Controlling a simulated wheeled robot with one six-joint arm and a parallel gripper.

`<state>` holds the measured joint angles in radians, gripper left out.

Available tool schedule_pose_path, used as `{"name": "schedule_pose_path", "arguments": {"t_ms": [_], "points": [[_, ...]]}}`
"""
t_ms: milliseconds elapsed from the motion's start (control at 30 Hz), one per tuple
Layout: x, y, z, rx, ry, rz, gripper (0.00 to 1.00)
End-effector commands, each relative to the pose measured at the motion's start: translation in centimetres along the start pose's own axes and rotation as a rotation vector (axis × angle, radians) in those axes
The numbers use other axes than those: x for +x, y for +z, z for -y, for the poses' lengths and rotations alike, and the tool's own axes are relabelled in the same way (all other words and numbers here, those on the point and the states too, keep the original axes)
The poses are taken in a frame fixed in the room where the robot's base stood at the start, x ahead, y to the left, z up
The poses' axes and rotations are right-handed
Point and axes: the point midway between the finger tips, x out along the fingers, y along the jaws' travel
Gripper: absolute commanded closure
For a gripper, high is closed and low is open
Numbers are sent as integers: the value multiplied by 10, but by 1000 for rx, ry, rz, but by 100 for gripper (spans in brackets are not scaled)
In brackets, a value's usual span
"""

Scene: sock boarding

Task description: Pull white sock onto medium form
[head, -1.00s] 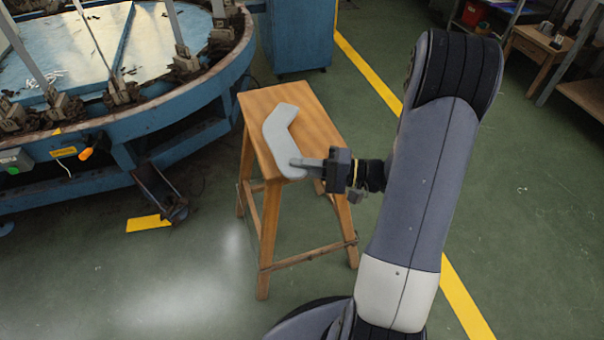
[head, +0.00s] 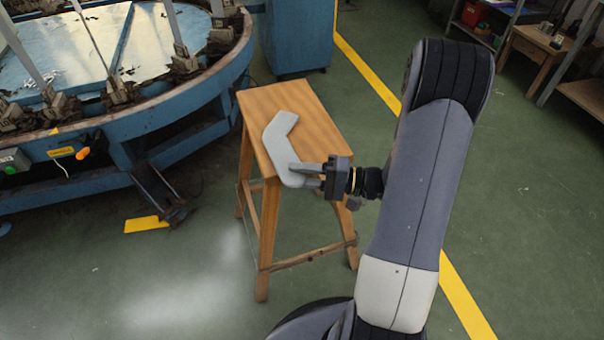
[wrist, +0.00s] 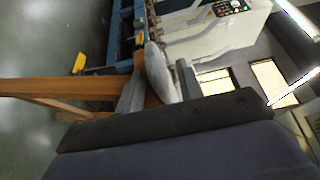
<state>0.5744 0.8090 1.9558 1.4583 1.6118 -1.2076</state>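The white sock (head: 281,145), light grey-white and bent in an L, lies on the wooden stool's top (head: 312,120). Its near end is at the stool's front edge. My gripper (head: 304,175) is at that near end, its two fingers apart, one on each side of the sock. In the wrist view the sock (wrist: 158,70) shows between the two spread fingers (wrist: 160,90); I cannot tell whether they touch it. Several upright grey forms (head: 178,30) stand on the round blue machine at left. I cannot tell which is the medium one.
The round blue machine's rim (head: 185,105) is left of the stool, with a gap of floor between. A blue cabinet (head: 300,35) stands behind. A shelf and a small wooden table (head: 540,45) are far right.

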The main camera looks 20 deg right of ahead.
Motion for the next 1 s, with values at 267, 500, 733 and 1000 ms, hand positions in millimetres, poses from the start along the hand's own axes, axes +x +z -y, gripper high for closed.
{"name": "schedule_pose_path", "arguments": {"t_ms": [267,500,733,1000], "points": [[0,0,2,3,0,0,65],[-40,-3,-1,1,0,-7,65],[-83,-4,-2,0,1,-5,65],[-107,-3,-2,0,0,-1,65]]}}
